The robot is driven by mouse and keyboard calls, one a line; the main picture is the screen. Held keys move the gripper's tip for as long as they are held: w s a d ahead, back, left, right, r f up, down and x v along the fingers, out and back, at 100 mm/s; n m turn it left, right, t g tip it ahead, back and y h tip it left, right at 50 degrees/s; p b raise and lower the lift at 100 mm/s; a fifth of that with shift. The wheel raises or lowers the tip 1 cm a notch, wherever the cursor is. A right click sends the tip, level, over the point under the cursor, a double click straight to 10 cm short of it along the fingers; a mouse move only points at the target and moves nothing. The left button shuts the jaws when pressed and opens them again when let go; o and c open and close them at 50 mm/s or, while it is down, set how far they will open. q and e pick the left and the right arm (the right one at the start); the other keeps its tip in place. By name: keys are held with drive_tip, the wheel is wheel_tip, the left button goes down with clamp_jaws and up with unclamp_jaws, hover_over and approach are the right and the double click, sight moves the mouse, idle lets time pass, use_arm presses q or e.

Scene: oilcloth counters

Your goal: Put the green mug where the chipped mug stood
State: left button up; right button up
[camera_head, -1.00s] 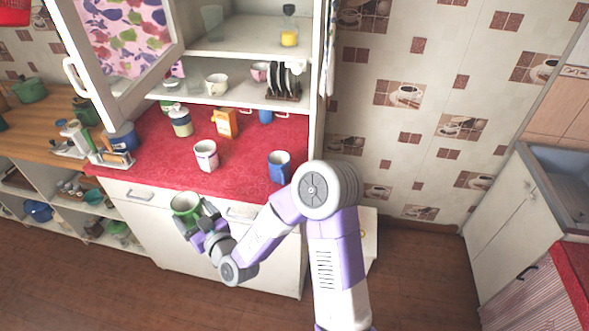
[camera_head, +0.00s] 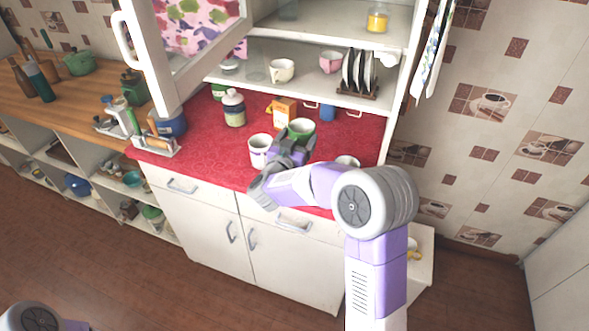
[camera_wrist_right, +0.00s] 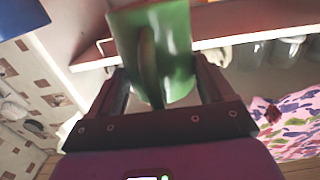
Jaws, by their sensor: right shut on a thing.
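The green mug (camera_head: 301,128) is held by my right gripper (camera_head: 293,145) over the red counter, just right of a white mug (camera_head: 260,151). The right wrist view shows the green mug (camera_wrist_right: 172,45) between the two fingers (camera_wrist_right: 160,88), its handle toward the camera. Whether its base touches the counter is hidden. A mug at the right (camera_head: 347,160) shows only its rim above my arm. I cannot tell any chip on a mug or where the chipped mug stood. My left gripper is out of view.
The red counter (camera_head: 215,150) also holds a lidded jar (camera_head: 234,108), an orange box (camera_head: 284,110) and a blue container (camera_head: 327,113). Above are a shelf with a pale cup (camera_head: 282,70), a pink cup (camera_head: 331,61) and a plate rack (camera_head: 358,88). An open cabinet door (camera_head: 150,65) juts out left.

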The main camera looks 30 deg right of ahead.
drive_tip(key=f, duration=0.3)
drive_tip(key=f+b, duration=0.1)
drive_tip(key=shift+s+f, duration=0.3)
drive_tip(key=shift+f, duration=0.1)
drive_tip(key=shift+w+f+b, duration=0.1)
drive_tip(key=shift+f+b, duration=0.5)
drive_tip(key=shift+f, duration=1.55)
drive_tip(key=shift+f, duration=0.1)
drive_tip(key=o, duration=1.1)
drive_tip(key=shift+f, duration=0.1)
drive_tip(key=shift+o, duration=0.2)
